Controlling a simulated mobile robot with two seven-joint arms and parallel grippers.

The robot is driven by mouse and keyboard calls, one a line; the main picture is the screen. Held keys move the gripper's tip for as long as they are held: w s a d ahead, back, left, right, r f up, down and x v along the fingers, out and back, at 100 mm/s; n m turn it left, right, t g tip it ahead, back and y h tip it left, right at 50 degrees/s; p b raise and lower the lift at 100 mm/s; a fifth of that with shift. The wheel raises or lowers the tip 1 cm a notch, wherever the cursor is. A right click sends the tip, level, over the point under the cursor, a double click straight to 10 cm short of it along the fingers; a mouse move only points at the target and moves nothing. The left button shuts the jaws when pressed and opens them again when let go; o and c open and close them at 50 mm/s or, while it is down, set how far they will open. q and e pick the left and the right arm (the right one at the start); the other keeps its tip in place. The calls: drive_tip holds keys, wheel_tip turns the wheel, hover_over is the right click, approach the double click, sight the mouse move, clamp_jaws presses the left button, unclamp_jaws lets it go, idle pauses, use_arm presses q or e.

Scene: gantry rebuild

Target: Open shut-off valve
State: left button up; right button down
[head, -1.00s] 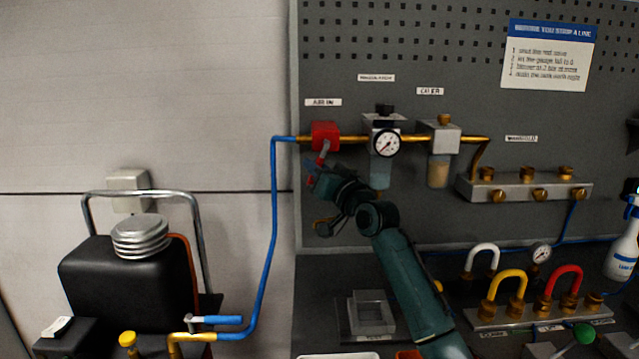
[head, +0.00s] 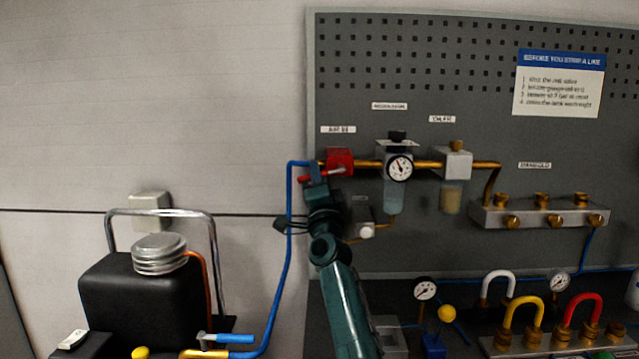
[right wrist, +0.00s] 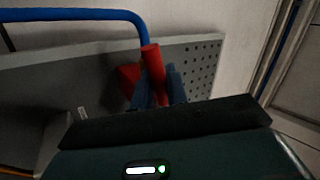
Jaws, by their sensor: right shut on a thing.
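The red shut-off valve (head: 340,158) sits on the brass pipe under the "AIR IN" label, at the board's left edge. Its red lever (head: 306,179) points left, roughly along the pipe. My right gripper (head: 318,176) comes up from below and is shut on the lever. In the right wrist view the lever (right wrist: 153,68) stands between the two blue fingers (right wrist: 160,88), with the red valve body (right wrist: 128,76) behind. The round pressure gauge (head: 399,167) is right of the valve. My left gripper is out of view.
A blue hose (head: 289,240) runs down from the valve beside my right arm. A black tank (head: 142,298) with a blue-handled tap (head: 231,338) stands at lower left. The manifold (head: 540,215) and coloured hose loops (head: 521,312) are at right.

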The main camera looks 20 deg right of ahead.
drive_tip(key=shift+a+r+m+g+h, duration=0.1)
drive_tip(key=shift+r+m+g+h, duration=0.15)
drive_tip(key=shift+m+h, duration=0.55)
drive_tip(key=shift+d+r+m+g+h, duration=0.2)
drive_tip(key=shift+m+h, duration=0.35)
drive_tip(key=shift+m, duration=0.45)
drive_tip(key=shift+a+r+m+g+h, duration=0.2)
drive_tip(key=shift+r+m+h, duration=0.1)
drive_tip(key=shift+m+h, duration=0.5)
drive_tip(key=shift+r+m, duration=0.1)
drive_tip(key=shift+m, duration=0.3)
drive_tip(key=c, duration=1.5)
unclamp_jaws()
drive_tip(key=shift+o, duration=0.2)
drive_tip(key=shift+s+a+f, duration=0.2)
drive_tip(key=shift+s+f, duration=0.1)
drive_tip(key=shift+f, duration=0.15)
drive_tip(key=b+v, duration=0.2)
drive_tip(key=v, duration=1)
drive_tip(key=shift+b, duration=0.3)
drive_tip(key=shift+s+r, duration=0.1)
